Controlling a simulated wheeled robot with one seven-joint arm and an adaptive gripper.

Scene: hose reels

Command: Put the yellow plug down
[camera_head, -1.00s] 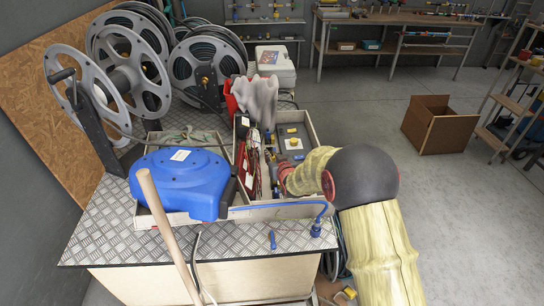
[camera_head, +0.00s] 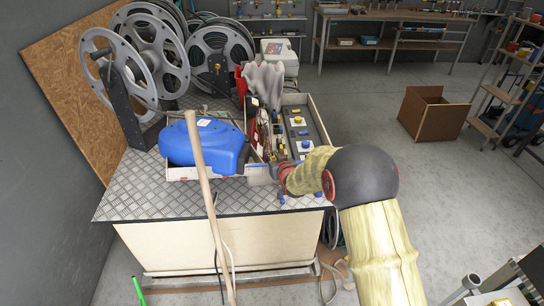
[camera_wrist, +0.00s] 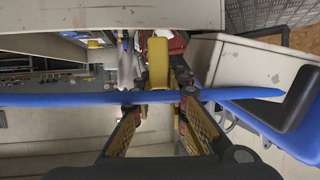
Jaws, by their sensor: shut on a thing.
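My gripper (camera_head: 278,172) is at the front edge of the tray on the bench, its fingers pointing left and partly hidden by the wrist. In the wrist view, my gripper (camera_wrist: 160,112) has its two fingers on a yellow piece (camera_wrist: 157,65), which I take to be the yellow plug. It stands upright in the picture between the fingers. I cannot make out the held plug in the head view. Whether it touches anything below is unclear.
The tray (camera_head: 262,170) holds a grey board with yellow and blue knobs (camera_head: 298,121). A blue hose reel case (camera_head: 203,146) sits to its left. A wooden handle (camera_head: 205,190) rises in front. Bare checker plate (camera_head: 150,195) is free at the bench's front left.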

